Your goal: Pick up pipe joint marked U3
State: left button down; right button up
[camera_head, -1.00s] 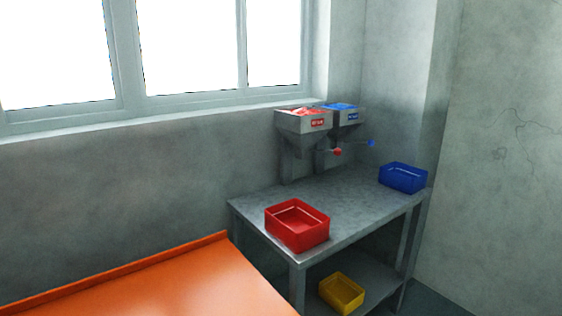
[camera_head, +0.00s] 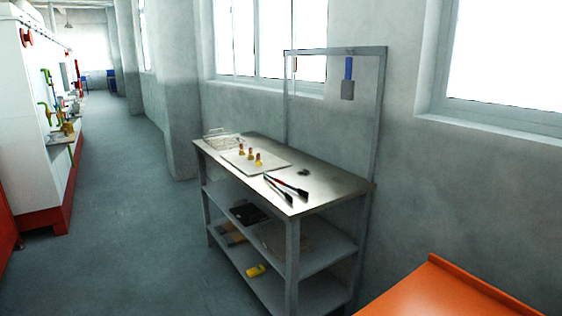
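No U3 marking can be read in this view, so I cannot tell which item is the pipe joint. Three small yellow and reddish pieces (camera_head: 250,153) stand in a row on a pale flat board (camera_head: 272,167) on a metal workbench (camera_head: 335,186). They are too small to identify. A small dark item (camera_head: 304,172) lies to the right of the board. Neither of my grippers is in view.
A wire basket (camera_head: 220,135) and long dark tools with red parts (camera_head: 286,188) are on the bench. A blue-handled tool (camera_head: 348,70) hangs above. An orange surface (camera_head: 440,290) fills the lower right. White equipment (camera_head: 35,120) stands left; the floor (camera_head: 120,220) between is clear.

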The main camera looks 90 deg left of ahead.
aim_at(258, 163)
jog(key=u, duration=2.95)
